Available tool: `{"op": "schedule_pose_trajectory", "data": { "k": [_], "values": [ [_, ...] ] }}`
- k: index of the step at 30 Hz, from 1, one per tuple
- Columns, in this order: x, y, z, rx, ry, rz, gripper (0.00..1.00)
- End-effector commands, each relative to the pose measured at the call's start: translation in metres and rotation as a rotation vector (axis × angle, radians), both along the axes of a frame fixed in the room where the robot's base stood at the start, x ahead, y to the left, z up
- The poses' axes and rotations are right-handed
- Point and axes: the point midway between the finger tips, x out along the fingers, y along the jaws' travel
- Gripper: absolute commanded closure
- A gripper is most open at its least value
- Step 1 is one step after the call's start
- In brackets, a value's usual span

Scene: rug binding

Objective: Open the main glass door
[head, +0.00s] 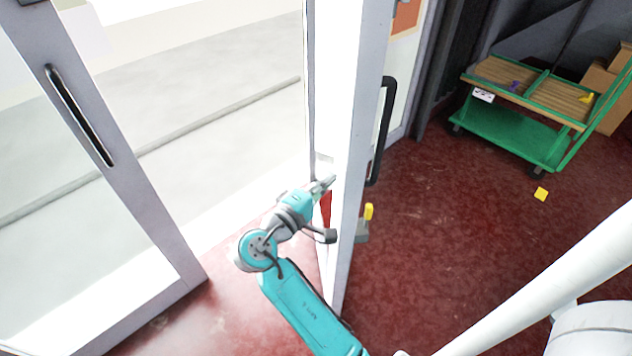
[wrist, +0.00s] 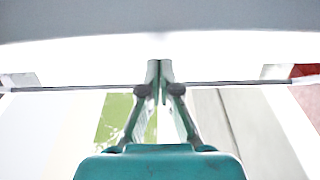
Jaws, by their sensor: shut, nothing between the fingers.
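A glass door leaf with a pale frame (head: 357,150) stands swung open, seen almost edge-on in the middle of the head view. Its long black handle (head: 382,130) is on the right side. A second glass leaf (head: 135,200) with a dark upright handle (head: 80,115) is at the left. My gripper (head: 330,181) is at the left side of the middle leaf, close to its pale frame; I cannot tell whether it touches. In the wrist view my gripper (wrist: 160,64) is shut, its fingertips together and empty, in front of a bright white band.
A green cart (head: 515,135) with wooden slats stands at the back right, near cardboard boxes (head: 600,95). A yellow piece (head: 541,194) lies on the red floor (head: 450,235). A white pole (head: 545,285) crosses the lower right. There is open floor between the middle leaf and cart.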

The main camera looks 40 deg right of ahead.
Motion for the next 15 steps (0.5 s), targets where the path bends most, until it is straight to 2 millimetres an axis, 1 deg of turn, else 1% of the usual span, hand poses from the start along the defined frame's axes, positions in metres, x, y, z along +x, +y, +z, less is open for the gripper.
{"op": "schedule_pose_trajectory", "data": {
  "k": [11,15],
  "values": [
    [-0.0010,-0.0010,0.0001,0.000,0.000,0.000,1.00],
    [-0.0053,-0.0056,0.0002,0.000,-0.001,-0.001,1.00]
  ]
}}
